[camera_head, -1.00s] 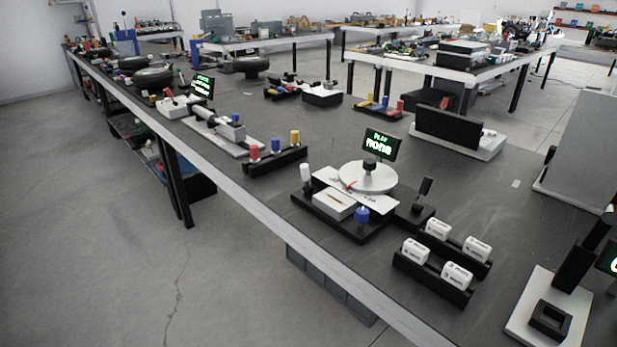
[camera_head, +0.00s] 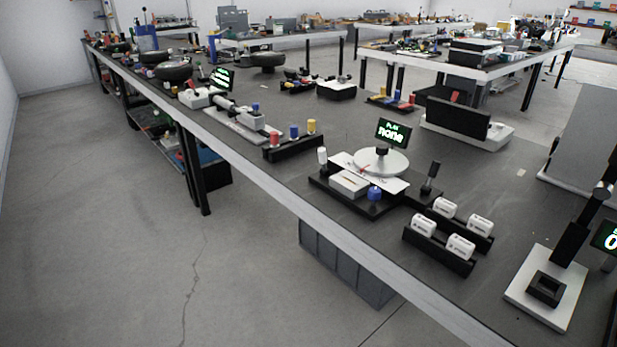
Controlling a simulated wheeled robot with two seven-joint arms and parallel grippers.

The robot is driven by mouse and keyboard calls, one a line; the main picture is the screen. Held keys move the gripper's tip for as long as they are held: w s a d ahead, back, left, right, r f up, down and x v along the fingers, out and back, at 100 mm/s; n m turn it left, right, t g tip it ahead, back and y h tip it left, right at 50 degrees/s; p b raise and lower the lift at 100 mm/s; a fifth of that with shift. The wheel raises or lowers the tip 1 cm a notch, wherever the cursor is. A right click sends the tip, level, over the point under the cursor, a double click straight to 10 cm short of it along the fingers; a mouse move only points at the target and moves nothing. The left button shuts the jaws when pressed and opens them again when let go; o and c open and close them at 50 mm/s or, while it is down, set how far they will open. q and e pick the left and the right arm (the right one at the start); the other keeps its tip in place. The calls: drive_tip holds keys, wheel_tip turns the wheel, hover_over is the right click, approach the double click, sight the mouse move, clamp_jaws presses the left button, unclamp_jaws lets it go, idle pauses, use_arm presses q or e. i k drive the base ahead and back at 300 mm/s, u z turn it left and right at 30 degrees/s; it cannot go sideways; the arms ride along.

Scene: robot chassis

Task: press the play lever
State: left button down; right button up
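A station with a round silver plate (camera_head: 380,161) stands on the long dark bench. Its small screen (camera_head: 393,132) reads "PLAY none" in green. A black lever (camera_head: 431,174) stands upright, leaning slightly right, on a black block at the station's right side. I take it for the play lever, though no label on it is readable. A white-topped post (camera_head: 322,156), a blue knob (camera_head: 375,193) and a white box (camera_head: 349,183) sit on the station's black base. Neither of my grippers is in view, and nothing touches the lever.
Black racks with white labelled blocks (camera_head: 460,246) stand just right of the station. A rack of red, blue and yellow cylinders (camera_head: 293,145) is to its left. A white-based press-like device (camera_head: 546,289) is at the lower right. Open floor (camera_head: 120,250) lies left of the bench edge.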

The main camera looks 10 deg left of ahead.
sight(321, 152)
drive_tip(key=k, duration=1.05)
drive_tip(key=u, duration=0.5)
drive_tip(key=i, duration=0.6)
drive_tip(key=u, duration=0.6)
drive_tip(key=i, duration=0.8)
drive_tip(key=z, duration=0.95)
drive_tip(key=i, duration=0.55)
drive_tip(key=z, duration=0.7)
